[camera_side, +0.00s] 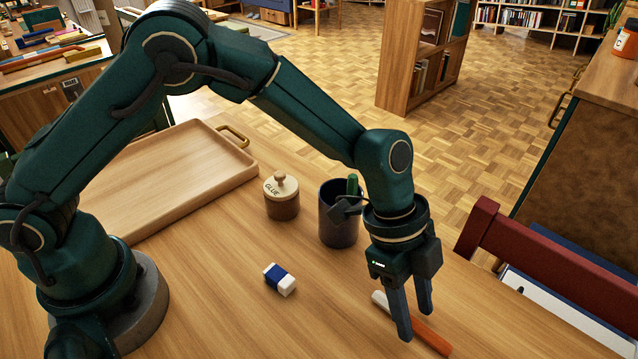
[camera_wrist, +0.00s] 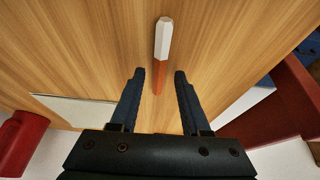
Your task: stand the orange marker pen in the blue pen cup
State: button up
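The orange marker pen (camera_side: 431,338) lies on the wooden table with its white end (camera_side: 380,300) towards the back left. In the wrist view its orange body (camera_wrist: 158,78) runs in between my fingers, with the white end farther ahead. My gripper (camera_side: 415,325) points down over the pen, fingers apart on either side of it; it also shows open in the wrist view (camera_wrist: 158,75). Whether the fingertips touch the table is unclear.
A glue pot (camera_side: 282,198) with a knobbed lid stands left of the cup. A blue and white eraser (camera_side: 280,280) lies left of my gripper. A wooden tray (camera_side: 150,185) is at the back left. A red chair (camera_side: 560,270) stands beyond the right table edge.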

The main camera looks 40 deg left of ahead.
jog(key=v, duration=1.2)
jog(key=s+a+r+n+t+y, duration=0.1)
jog(key=s+a+r+n+t, duration=0.1)
jog(key=a+r+n, duration=0.3)
jog(key=s+a+r+n+t+y, duration=0.1)
jog(key=s+a+n, duration=0.1)
jog(key=a+n, duration=0.35)
jog(key=s+a+f+n+t+y, duration=0.2)
jog(key=s+a+n, duration=0.5)
jog(key=a, duration=0.3)
jog(key=shift+s+a+t+y, duration=0.3)
jog(key=shift+s+a+t, duration=0.1)
jog(key=shift+s, duration=0.05)
jog(key=shift+f+n, duration=0.1)
jog(key=shift+n, duration=0.15)
jog(key=shift+o, duration=0.8)
